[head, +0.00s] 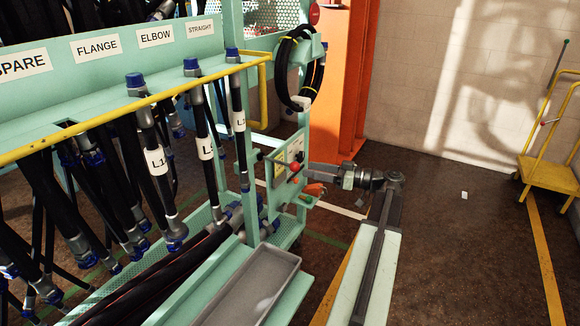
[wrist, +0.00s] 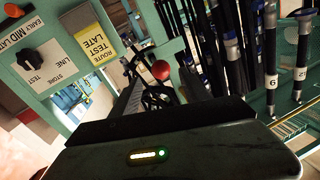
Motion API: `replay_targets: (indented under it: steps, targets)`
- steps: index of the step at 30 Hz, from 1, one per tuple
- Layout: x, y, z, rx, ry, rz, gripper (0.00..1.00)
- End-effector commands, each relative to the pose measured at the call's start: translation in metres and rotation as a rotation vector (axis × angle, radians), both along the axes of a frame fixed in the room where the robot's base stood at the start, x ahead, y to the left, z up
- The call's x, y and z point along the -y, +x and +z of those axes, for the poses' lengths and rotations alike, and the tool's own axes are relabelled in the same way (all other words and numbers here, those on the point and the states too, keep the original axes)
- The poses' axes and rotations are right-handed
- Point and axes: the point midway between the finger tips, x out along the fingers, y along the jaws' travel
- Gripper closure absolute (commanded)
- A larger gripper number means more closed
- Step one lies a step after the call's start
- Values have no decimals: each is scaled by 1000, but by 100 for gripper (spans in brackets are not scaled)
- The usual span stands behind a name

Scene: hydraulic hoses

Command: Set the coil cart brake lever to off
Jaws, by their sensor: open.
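A yellow cart (head: 552,165) stands at the far right in the head view. A dark lever with a green tip (head: 558,62) rises from it, and a small red knob (head: 543,122) shows on its side. No label on the cart is readable, so I cannot tell the lever's setting. My gripper (head: 314,189) is open, well left of the cart, beside the panel on the green hose rack. A red ball (head: 295,166) on the rack is close to my gripper; the red ball (wrist: 161,70) also shows in the wrist view. The cart is not visible in the wrist view.
The green rack (head: 232,150) with hanging hoses fills the left. In the wrist view its panel has a black rotary knob (wrist: 31,61) and a yellow label (wrist: 98,45). An orange post (head: 342,80) stands behind. The floor between my arm and the cart is mostly clear.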

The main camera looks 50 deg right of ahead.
Motion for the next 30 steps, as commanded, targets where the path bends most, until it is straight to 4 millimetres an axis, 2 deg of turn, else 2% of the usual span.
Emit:
replay_targets:
  steps: [3,9,13,20,24,26,30]
  targets:
    - [-13,23,0,0,0,6,47]
    - [-26,52,0,0,0,5,47]
    - [-29,59,0,0,0,4,47]
    - [-29,60,0,0,0,4,47]
    - [-30,60,0,0,0,5,86]
    - [-30,60,0,0,0,5,100]
    - [-30,60,0,0,0,5,100]
